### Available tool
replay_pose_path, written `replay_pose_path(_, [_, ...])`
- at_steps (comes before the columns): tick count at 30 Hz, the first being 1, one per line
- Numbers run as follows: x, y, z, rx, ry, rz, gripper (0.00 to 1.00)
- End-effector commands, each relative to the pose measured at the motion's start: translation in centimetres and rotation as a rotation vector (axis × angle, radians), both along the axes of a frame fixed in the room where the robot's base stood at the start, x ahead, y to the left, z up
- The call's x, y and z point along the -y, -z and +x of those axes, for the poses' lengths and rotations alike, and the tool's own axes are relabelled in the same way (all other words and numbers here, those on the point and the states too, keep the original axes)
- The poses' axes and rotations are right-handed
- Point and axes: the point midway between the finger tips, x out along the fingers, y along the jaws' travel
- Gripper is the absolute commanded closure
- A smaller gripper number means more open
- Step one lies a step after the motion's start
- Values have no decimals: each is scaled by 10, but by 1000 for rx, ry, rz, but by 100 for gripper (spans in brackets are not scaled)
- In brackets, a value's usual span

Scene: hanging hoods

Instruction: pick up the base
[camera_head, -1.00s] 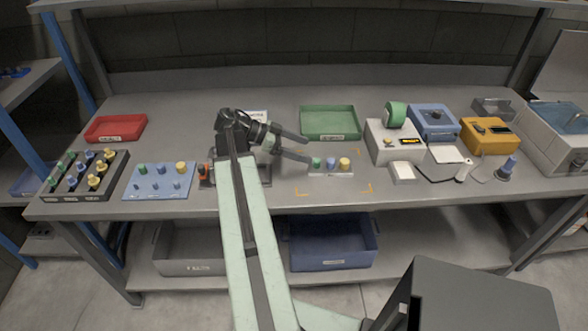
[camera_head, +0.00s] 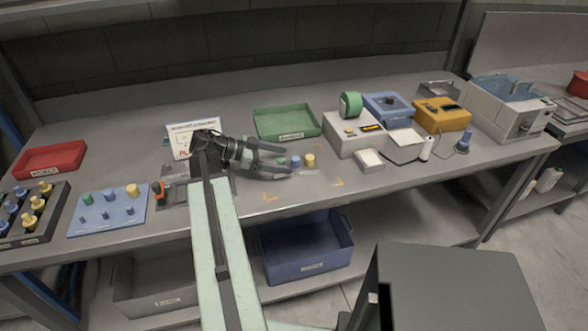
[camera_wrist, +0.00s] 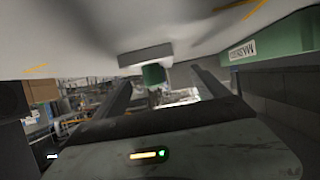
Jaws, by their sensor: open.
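The base is a small pale strip (camera_head: 308,172) on the table in the head view, carrying a green, a blue (camera_head: 295,161) and a yellow (camera_head: 310,160) cylinder in a row. My gripper (camera_head: 286,163) is open at the strip's left end, its fingers pointing right. The green cylinder shows partly between the fingers, and a finger hides the strip's left part. The wrist view appears upside down. There the base (camera_wrist: 145,57) shows end-on with the green cylinder (camera_wrist: 153,75) between my two open fingers (camera_wrist: 157,78). I cannot tell whether the fingers touch anything.
A green tray (camera_head: 286,136) lies behind my gripper. A white device (camera_head: 354,146) with a green roll stands to the right. A blue peg board (camera_head: 108,226) and red tray (camera_head: 50,172) are at left. Table in front of the base is clear, with orange corner marks.

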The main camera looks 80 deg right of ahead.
Motion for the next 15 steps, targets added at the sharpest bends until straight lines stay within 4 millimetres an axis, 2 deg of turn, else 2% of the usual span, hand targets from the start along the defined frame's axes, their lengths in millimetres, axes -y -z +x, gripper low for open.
replay_pose_path(4, [0, 6, -13, 0, 0, -1, 16])
replay_pose_path(10, [8, 18, -44, 0, 1, 0, 16])
replay_pose_path(15, [10, 17, -47, 0, -3, 0, 16])
